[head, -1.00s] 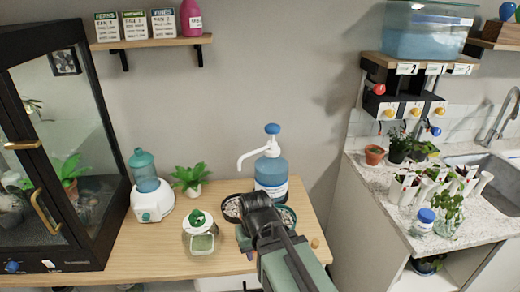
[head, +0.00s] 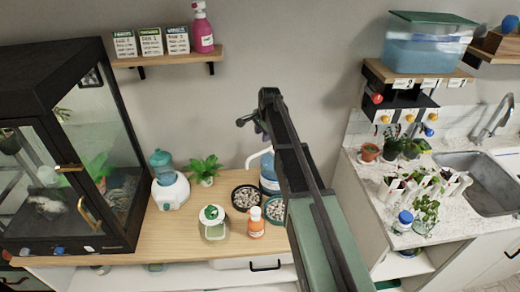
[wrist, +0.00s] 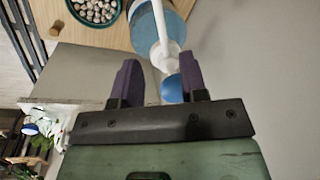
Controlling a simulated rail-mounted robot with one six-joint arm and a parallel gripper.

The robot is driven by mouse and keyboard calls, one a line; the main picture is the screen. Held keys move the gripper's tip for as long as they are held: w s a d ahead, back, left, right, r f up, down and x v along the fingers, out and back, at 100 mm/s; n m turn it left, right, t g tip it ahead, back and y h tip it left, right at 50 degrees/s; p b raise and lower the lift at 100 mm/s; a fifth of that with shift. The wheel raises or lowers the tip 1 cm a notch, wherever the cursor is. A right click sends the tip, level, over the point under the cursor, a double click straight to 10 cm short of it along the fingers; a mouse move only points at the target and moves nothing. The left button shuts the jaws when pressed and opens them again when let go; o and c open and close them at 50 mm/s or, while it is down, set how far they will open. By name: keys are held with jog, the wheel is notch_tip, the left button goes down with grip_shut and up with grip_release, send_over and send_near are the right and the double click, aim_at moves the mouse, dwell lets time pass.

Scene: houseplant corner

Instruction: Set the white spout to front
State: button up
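The white spout (head: 256,156) belongs to a blue pump bottle (head: 269,176) at the back of the wooden table. In the head view the spout points left, and my arm hides the pump top. In the wrist view the white spout (wrist: 162,30) and part of the blue bottle (wrist: 143,27) show beyond the fingers. The blue pump knob (wrist: 172,89) lies near the right finger, partly behind it. My gripper (wrist: 158,70) is open, its purple fingers apart with nothing clamped; in the head view it is above the bottle (head: 249,122).
Two pebble-filled saucers, one black (head: 236,204) and one green (head: 264,209), stand before the bottle. An orange bottle (head: 255,226) and a green-lidded jar (head: 212,230) stand in front. A wall shelf (head: 168,60) is at upper left. A sink counter (head: 372,180) is at right.

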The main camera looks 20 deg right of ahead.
aim_at(260, 154)
jog(key=f+b, duration=0.3)
jog(key=w+f+b, duration=0.1)
jog(key=f+b, duration=0.2)
jog(key=f, duration=0.1)
jog(key=w+f+b, duration=0.1)
jog(key=f+b, duration=0.2)
jog(key=b, duration=0.1)
jog(key=shift+a+f, duration=0.35)
jog(key=shift+a, duration=0.05)
jog(key=shift+r, duration=0.2)
jog(key=shift+c, duration=0.2)
grip_shut()
